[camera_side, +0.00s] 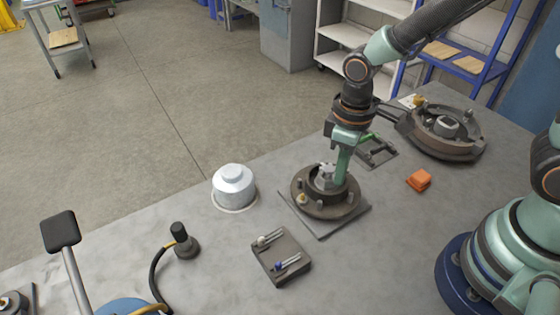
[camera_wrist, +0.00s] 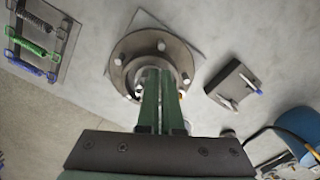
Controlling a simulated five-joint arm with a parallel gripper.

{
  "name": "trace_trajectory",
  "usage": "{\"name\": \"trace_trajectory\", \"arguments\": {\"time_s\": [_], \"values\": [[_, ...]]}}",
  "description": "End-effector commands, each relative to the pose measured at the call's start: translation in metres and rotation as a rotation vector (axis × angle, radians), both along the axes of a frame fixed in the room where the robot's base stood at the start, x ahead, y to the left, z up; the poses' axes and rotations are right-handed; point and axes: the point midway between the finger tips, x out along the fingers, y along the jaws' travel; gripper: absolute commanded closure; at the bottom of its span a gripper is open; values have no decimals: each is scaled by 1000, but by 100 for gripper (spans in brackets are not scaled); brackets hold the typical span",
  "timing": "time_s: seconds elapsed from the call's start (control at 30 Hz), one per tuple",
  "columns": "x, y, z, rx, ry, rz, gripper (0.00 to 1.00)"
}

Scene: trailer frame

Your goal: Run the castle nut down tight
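The wheel hub (camera_side: 325,207) is a dark round flange with several studs, standing on a square plate in the side view. It also shows in the wrist view (camera_wrist: 132,48). A pale grey part (camera_side: 325,171) rises at its centre; I cannot tell whether this is the castle nut. My gripper (camera_side: 341,178) points down at the hub centre. In the wrist view its two green fingers (camera_wrist: 160,74) are close together and cover most of the centre. I cannot tell whether they grip the nut.
A dark tray (camera_side: 268,268) with small pins lies in front of the hub. A silver lidded container (camera_side: 234,188) stands left. An orange block (camera_side: 419,180), a brake drum assembly (camera_side: 445,133) and a spring tray (camera_side: 377,151) lie to the right and behind. Bare bench lies between them.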

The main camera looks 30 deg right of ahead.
Motion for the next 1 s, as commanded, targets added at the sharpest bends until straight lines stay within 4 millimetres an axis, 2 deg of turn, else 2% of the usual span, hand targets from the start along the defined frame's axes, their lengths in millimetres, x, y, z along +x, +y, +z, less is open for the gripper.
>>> {"name": "trace_trajectory", "arguments": {"time_s": [0.53,1.0], "values": [[-6,0,4,3,-7,2,100],[-6,0,53,3,-7,1,100]]}}
